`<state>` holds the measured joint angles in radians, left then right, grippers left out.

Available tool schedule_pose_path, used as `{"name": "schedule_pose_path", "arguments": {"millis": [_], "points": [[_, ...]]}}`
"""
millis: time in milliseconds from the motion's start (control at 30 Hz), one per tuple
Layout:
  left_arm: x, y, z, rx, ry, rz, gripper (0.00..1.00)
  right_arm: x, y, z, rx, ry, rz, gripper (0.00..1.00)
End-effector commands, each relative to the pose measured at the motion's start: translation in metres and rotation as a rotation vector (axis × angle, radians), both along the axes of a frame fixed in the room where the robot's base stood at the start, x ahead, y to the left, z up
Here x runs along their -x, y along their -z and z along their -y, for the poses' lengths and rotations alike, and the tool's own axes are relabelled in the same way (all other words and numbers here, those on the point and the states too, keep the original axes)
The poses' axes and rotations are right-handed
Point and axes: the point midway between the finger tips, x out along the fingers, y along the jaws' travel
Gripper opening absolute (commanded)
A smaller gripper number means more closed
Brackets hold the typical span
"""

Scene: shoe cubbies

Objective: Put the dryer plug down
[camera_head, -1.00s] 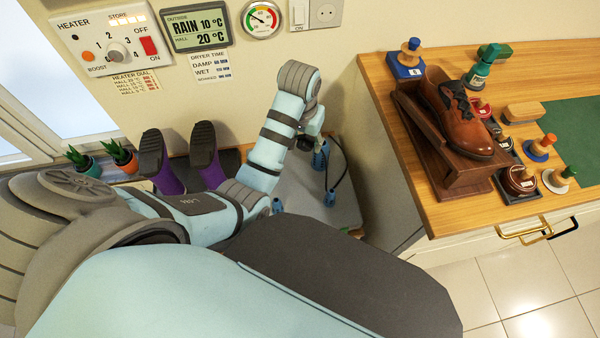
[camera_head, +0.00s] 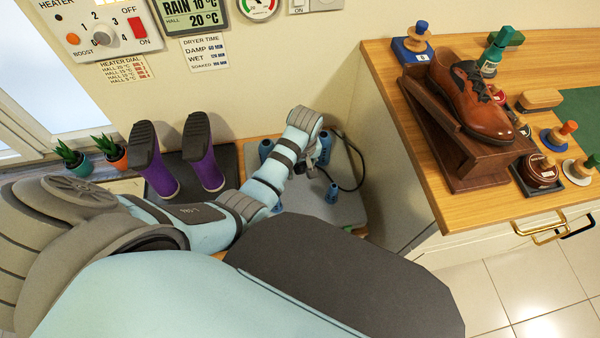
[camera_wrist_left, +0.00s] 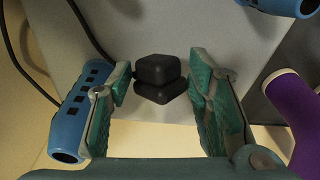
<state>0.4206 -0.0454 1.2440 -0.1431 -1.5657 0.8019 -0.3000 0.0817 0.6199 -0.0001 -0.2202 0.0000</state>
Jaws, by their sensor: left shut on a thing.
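The dryer plug (camera_wrist_left: 158,78) is a small black block between the two green fingers of my left gripper (camera_wrist_left: 160,70) in the left wrist view. The left gripper is shut on it. In the head view, my left gripper (camera_head: 310,167) points down over the grey dryer base (camera_head: 345,208), partly hidden by its own wrist. The plug cannot be made out there. A black cable (camera_head: 357,165) loops beside the gripper on the right. Whether the plug touches the surface below is unclear. My right gripper is not in view.
Blue dryer tubes (camera_head: 332,193) stand close around the gripper; one perforated tube (camera_wrist_left: 74,110) is beside its left finger. Purple boots (camera_head: 203,155) stand on a dark mat to the left. A wooden counter (camera_head: 400,120) with a brown shoe (camera_head: 470,95) rises at right.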

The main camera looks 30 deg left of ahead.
Motion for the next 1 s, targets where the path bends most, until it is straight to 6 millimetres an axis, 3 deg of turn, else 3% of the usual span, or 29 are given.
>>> {"name": "schedule_pose_path", "arguments": {"millis": [33,100,833,867,967,1000], "points": [[0.000,0.016,0.000,-0.001,0.001,-0.002,0.00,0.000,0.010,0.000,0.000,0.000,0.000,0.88],[0.000,0.027,0.000,0.000,0.001,-0.002,0.00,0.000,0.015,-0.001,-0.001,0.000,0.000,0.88],[0.000,0.037,0.000,0.000,0.001,0.000,0.00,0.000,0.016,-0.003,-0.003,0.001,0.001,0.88],[0.000,0.037,0.000,-0.001,0.001,-0.001,0.51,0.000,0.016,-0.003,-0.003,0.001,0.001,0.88],[0.000,0.037,0.000,-0.001,0.001,-0.001,0.66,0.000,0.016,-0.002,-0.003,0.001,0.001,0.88],[0.000,0.037,0.000,-0.001,0.001,-0.001,0.66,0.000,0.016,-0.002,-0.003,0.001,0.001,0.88]]}}
